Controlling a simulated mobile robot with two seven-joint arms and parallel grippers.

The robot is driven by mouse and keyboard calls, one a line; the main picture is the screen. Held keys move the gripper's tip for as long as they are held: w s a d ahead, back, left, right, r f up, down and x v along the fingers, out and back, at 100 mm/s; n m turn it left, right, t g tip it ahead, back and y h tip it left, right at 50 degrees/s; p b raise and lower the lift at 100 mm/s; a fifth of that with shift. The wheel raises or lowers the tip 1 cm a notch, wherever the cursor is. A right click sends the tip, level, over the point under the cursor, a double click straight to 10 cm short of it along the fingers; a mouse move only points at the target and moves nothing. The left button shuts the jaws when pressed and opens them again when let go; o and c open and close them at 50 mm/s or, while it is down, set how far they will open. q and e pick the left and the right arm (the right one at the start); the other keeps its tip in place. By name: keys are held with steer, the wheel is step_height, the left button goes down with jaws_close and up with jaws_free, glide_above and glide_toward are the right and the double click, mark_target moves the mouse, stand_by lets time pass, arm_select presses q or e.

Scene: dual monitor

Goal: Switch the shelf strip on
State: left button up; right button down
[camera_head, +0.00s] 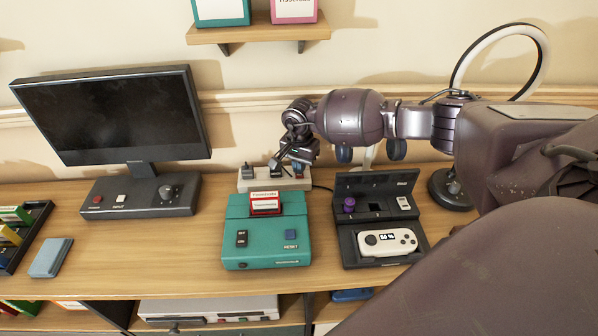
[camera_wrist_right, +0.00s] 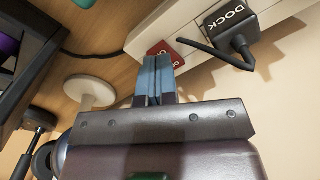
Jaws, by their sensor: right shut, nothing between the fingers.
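The shelf strip (camera_head: 262,184) is a pale power strip at the back of the desk, behind the teal console. It also shows in the right wrist view (camera_wrist_right: 147,38). A red rocker switch (camera_wrist_right: 166,52) with white lettering sits at one end of it. I cannot tell whether it is lit. My right gripper (camera_head: 298,167) points down at the strip's right end. In the right wrist view its blue fingers (camera_wrist_right: 157,84) are shut and empty, with their tips at or just beside the red switch; contact is unclear. My left gripper is out of view.
A black plug labelled DOCK (camera_wrist_right: 235,38) with a cable stands close to the switch. The teal console (camera_head: 264,240) and black dock with a white controller (camera_head: 387,242) stand in front. A monitor (camera_head: 115,115) is left; a ring lamp (camera_head: 449,190) is right. A wall shelf (camera_head: 255,34) hangs above.

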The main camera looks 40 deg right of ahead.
steer(key=shift+f+b, duration=0.45)
steer(key=shift+f, duration=0.45)
stand_by(0.6)
steer(key=shift+r, duration=0.1)
steer(key=shift+r, duration=0.5)
steer(key=shift+r+p, duration=1.3)
steer(key=shift+r, duration=1.65)
